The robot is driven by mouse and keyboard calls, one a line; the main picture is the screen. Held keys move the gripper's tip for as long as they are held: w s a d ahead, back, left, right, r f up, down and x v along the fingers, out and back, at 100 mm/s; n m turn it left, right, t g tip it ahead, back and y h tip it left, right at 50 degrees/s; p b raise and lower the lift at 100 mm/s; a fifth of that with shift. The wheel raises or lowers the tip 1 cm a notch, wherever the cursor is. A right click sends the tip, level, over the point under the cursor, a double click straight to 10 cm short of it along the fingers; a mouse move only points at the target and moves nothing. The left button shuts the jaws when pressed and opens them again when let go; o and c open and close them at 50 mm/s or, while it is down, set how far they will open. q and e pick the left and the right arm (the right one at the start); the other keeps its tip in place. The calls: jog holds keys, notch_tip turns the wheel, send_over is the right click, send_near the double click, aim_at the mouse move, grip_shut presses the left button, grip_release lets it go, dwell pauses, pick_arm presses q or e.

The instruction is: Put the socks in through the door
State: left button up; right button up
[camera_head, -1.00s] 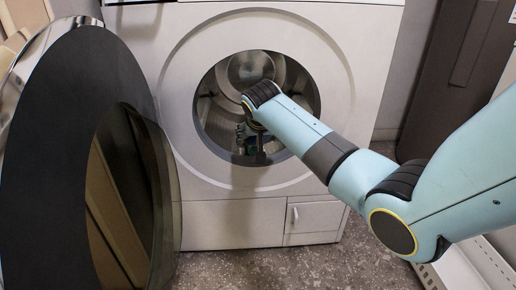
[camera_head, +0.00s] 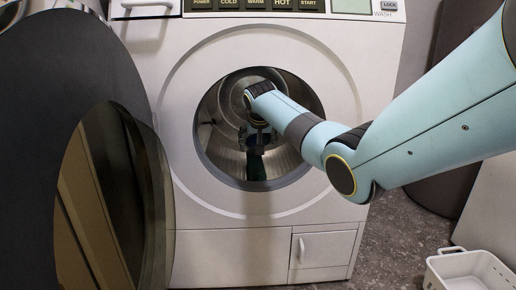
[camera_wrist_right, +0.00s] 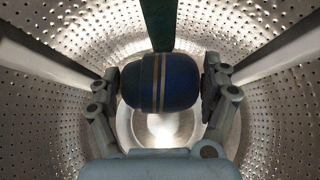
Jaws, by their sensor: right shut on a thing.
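The washer's round door opening (camera_head: 205,165) faces me, with the perforated metal drum inside. My right arm reaches through it, and my right gripper (camera_head: 258,140) is inside the drum. In the right wrist view the gripper (camera_wrist_right: 160,88) is shut on a rolled dark blue sock (camera_wrist_right: 180,82) with tan stripes, one finger on each side. A dark green strip (camera_wrist_right: 158,22) shows beyond the sock; it also shows below the gripper in the head view (camera_head: 256,165). I cannot tell whether it is a sock or part of the drum. My left gripper is out of view.
The open door (camera_head: 158,190) with its dark glass stands to the left of the opening. A white basket (camera_head: 440,272) sits on the floor at lower right; what shows of it looks empty. The washer's control panel (camera_head: 255,8) is above the opening.

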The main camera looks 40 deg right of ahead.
jog(key=shift+w, duration=0.1)
jog(key=o, duration=1)
jog(key=v, duration=1.2)
jog(key=shift+d, duration=0.1)
